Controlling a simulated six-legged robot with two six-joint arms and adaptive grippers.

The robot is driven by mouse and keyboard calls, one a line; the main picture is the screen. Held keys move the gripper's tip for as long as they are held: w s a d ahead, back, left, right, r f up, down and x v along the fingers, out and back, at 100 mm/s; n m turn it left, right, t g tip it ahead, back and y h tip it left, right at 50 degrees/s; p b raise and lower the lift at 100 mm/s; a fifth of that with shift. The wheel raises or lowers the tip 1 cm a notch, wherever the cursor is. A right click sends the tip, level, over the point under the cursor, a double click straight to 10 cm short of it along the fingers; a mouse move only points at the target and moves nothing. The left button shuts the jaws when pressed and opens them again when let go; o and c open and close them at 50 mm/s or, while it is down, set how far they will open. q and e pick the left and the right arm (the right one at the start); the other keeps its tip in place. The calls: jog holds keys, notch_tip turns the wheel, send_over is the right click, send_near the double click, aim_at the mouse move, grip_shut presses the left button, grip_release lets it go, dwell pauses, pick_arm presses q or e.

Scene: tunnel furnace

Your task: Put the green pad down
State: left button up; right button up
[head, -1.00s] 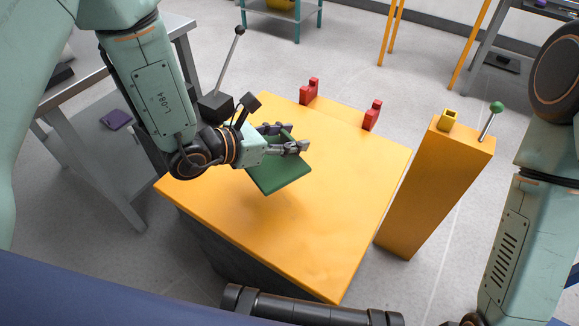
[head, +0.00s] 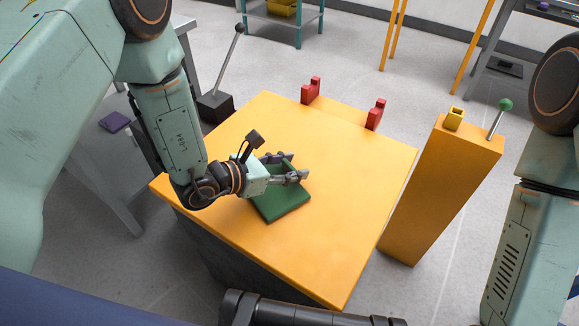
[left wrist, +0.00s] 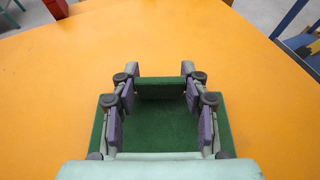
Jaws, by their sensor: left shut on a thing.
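The green pad (head: 284,204) is a flat square slab with a raised green part (left wrist: 160,87) that shows between the fingers in the left wrist view. My left gripper (head: 287,168) is shut on the pad, with one finger at each side of the raised part. The pad lies flat on, or very close above, the yellow table (head: 340,215), near its middle. I see no clear gap beneath it. The fingers and wrist hide part of the pad. My right arm shows at the right edge, but its gripper is out of view.
Two red brackets (head: 310,91) (head: 375,114) stand at the table's far edge. Right of the table is an orange pedestal (head: 438,190) with a yellow block (head: 453,118) and a green-knobbed lever (head: 499,119). A black-knobbed lever (head: 226,68) stands back left. The table's right and front parts are clear.

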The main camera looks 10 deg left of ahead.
pick_arm(q)
jog(key=shift+f, duration=0.1)
jog(key=o, duration=1.1)
jog(key=shift+f, duration=0.1)
jog(key=shift+o, duration=0.2)
jog(key=shift+a+r, duration=0.15)
jog(key=shift+r, duration=0.15)
jog(key=p+v, duration=0.3)
jog(key=v, duration=0.7)
jog(key=shift+s+a+r+p, duration=0.1)
jog(key=shift+s+r+p, duration=0.05)
jog(key=shift+p, duration=0.25)
jog(key=shift+s+a+r, duration=0.2)
jog(key=shift+s+a, duration=0.15)
jog(key=shift+s, duration=0.15)
